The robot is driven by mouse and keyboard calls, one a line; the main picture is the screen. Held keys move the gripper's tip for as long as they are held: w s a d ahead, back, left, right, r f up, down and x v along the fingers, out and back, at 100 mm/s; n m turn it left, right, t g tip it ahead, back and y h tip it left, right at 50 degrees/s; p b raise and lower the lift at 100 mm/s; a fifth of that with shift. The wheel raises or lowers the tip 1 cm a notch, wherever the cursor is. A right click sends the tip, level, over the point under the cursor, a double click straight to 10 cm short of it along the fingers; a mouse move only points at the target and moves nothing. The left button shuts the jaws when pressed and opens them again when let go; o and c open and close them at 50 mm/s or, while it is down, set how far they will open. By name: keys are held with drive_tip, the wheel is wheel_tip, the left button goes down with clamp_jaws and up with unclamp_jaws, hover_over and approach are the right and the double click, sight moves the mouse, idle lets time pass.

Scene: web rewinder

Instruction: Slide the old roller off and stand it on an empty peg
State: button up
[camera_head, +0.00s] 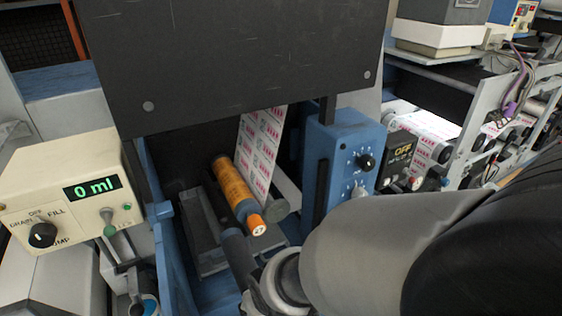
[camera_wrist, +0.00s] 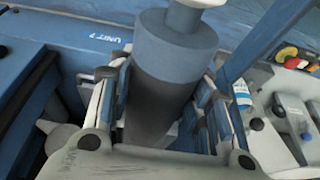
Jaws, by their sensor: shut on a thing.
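My gripper (camera_wrist: 162,105) is shut on a dark grey roller (camera_wrist: 158,95), with one finger on each side of it. In the wrist view this roller has a wider blue-grey collar and a pale end at the top. In the head view a dark cylinder (camera_head: 238,250) shows by my wrist, most likely the same roller; my arm hides much of it. An orange roller (camera_head: 236,182) with a blue band and a bright orange end lies tilted in the blue machine, beside the printed web. I cannot see any pegs for certain.
A beige control box (camera_head: 75,190) showing "0 ml" stands at left. A large dark panel (camera_head: 235,60) hangs over the opening. A blue housing with knobs (camera_head: 345,150) stands right of the web. Coloured buttons (camera_wrist: 290,55) are at right in the wrist view.

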drive_tip(key=shift+s+d+r, duration=0.25)
drive_tip(key=shift+s+d, duration=0.35)
drive_tip(key=shift+s, duration=0.3)
drive_tip(key=b, duration=0.2)
drive_tip(key=shift+s+d+b, duration=0.25)
drive_tip(key=shift+s+b, duration=0.05)
drive_tip(key=shift+s, duration=0.05)
drive_tip(key=s+b, duration=0.1)
drive_tip(key=b, duration=0.1)
drive_tip(key=s+d+b, duration=0.1)
drive_tip(key=b, duration=0.1)
drive_tip(key=shift+r, duration=0.15)
drive_tip(key=shift+s+d+r+b, duration=0.2)
drive_tip(key=shift+s+d+b, duration=0.2)
drive_tip(key=shift+s+b, duration=0.2)
drive_tip(key=shift+s+d+r+b, duration=0.25)
drive_tip(key=shift+s+d+b, duration=0.25)
drive_tip(key=shift+s, duration=0.25)
drive_tip(key=shift+s+d+r+b, duration=0.2)
drive_tip(key=shift+s+d+b, duration=0.15)
drive_tip(key=shift+s+b, duration=0.25)
